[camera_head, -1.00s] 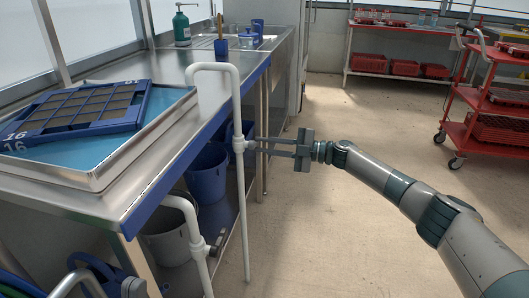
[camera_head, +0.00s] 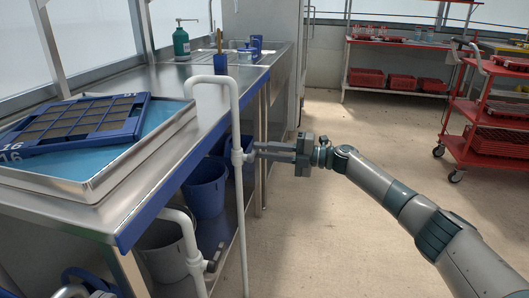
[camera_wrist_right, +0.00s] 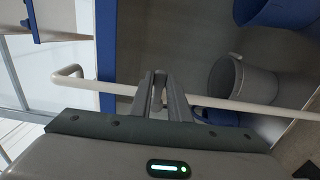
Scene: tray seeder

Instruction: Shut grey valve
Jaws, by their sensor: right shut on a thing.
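A white standpipe (camera_head: 239,200) rises beside the bench and bends over its edge at the top. My right gripper (camera_head: 254,153) reaches in from the right at a white fitting (camera_head: 237,156) partway up this pipe. In the right wrist view, its fingers (camera_wrist_right: 159,90) are shut on a small grey part, which I take as the grey valve's handle (camera_wrist_right: 158,88), in front of the pipe (camera_wrist_right: 105,87). The fingers hide most of the handle, so its angle is hard to tell. My left gripper is not in view.
A lower white pipe (camera_head: 192,250) has another fitting with a dark grey handle (camera_head: 211,264). A metal tray (camera_head: 105,183) with a blue seed frame (camera_head: 75,128) rests on the bench. Buckets (camera_head: 205,190) stand below. A red cart (camera_head: 487,125) stands right; the floor between is clear.

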